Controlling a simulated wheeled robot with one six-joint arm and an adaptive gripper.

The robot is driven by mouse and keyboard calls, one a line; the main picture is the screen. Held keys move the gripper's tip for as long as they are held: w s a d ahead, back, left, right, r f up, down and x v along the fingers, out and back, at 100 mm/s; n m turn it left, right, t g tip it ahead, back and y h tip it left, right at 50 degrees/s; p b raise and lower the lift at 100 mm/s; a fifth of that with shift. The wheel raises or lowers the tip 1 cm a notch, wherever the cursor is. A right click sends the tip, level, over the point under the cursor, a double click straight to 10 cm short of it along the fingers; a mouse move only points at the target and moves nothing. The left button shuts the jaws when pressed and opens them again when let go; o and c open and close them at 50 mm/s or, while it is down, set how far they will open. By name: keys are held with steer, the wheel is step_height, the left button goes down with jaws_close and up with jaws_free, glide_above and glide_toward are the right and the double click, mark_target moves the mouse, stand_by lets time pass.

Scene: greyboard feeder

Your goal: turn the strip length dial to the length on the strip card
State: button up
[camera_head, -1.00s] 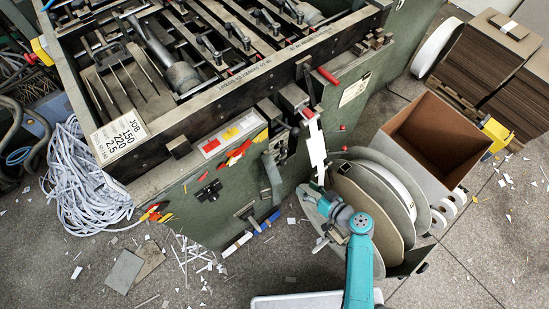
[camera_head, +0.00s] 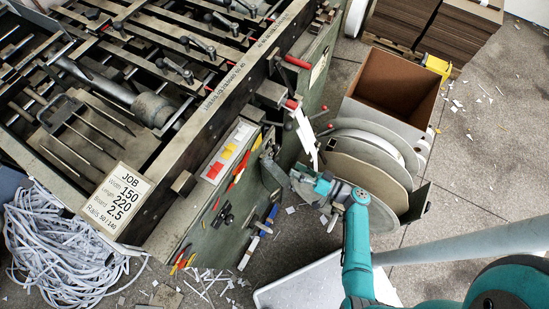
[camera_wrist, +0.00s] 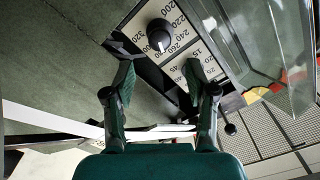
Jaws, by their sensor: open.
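The strip length dial (camera_wrist: 158,35) is a black knob with a white pointer mark in the wrist view, on a pale plate (camera_wrist: 182,20) with 200, 220, 240, 260 and more around it. The mark faces down the picture; its exact number is hard to tell. My gripper (camera_wrist: 158,82) is open and empty, with its fingertips apart and short of the knob. In the head view my gripper (camera_head: 312,184) is at the machine's side by the reels, and the dial is hidden. A second pale plate (camera_wrist: 198,70) with small numbers lies near the right finger.
A JOB card (camera_head: 120,200) on the machine reads width 150, length 220, board 2.5. Large reels (camera_head: 365,170) and an open brown box (camera_head: 395,85) stand close to my arm. A clear cover (camera_wrist: 275,50) is right of the dial. White strips cross below my fingers.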

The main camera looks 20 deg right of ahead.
mark_target(278, 160)
steer(key=x, duration=0.9)
steer(key=shift+c, duration=0.2)
jaws_close()
